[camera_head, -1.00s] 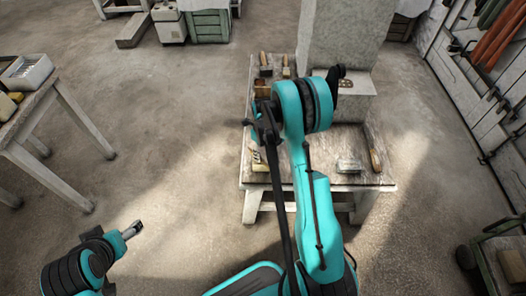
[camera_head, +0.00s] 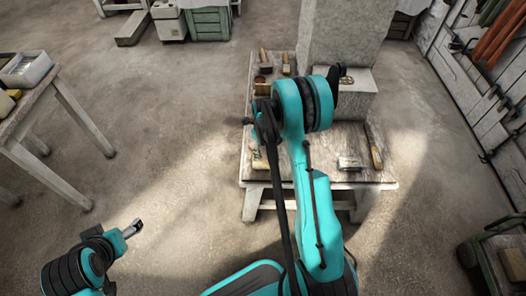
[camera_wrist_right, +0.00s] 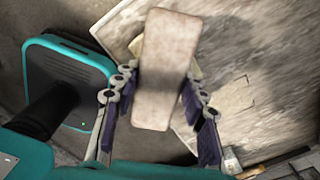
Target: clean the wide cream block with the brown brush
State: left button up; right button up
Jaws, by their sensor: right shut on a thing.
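In the right wrist view, my right gripper (camera_wrist_right: 158,98) is shut on a long, pale brown slab with rounded corners (camera_wrist_right: 165,60). I take it for the back of the brown brush; its underside is hidden. In the head view, a cream thing (camera_head: 259,160) lies at the table's near left, and my right arm hides the gripper's fingertips. My left gripper (camera_head: 133,228) is over the floor at lower left, away from the table, its jaws too small to read.
Handled tools (camera_head: 286,68) stand at back left. A metal-bladed tool (camera_head: 350,163) and a wooden-handled one (camera_head: 374,150) lie at right. Another table (camera_head: 75,110) stands far left.

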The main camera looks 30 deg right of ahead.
jog(key=shift+s+d+b, duration=0.15)
jog(key=shift+s+b, duration=0.05)
jog(key=shift+s, duration=0.3)
jog(key=shift+s+d+b, duration=0.15)
jog(key=shift+s+b, duration=0.05)
jog(key=shift+s, duration=0.3)
jog(key=shift+w+a, duration=0.2)
jog(key=shift+w, duration=0.55)
jog(key=shift+w+a, duration=0.15)
jog(key=shift+w, duration=0.55)
jog(key=shift+w+a, duration=0.2)
jog(key=shift+w, duration=0.55)
jog(key=shift+s, duration=0.1)
jog(key=shift+s+d+b, duration=0.3)
jog(key=shift+s, duration=0.8)
jog(key=shift+s+d+b, duration=0.25)
jog(key=shift+s, duration=0.8)
jog(key=shift+w, duration=0.1)
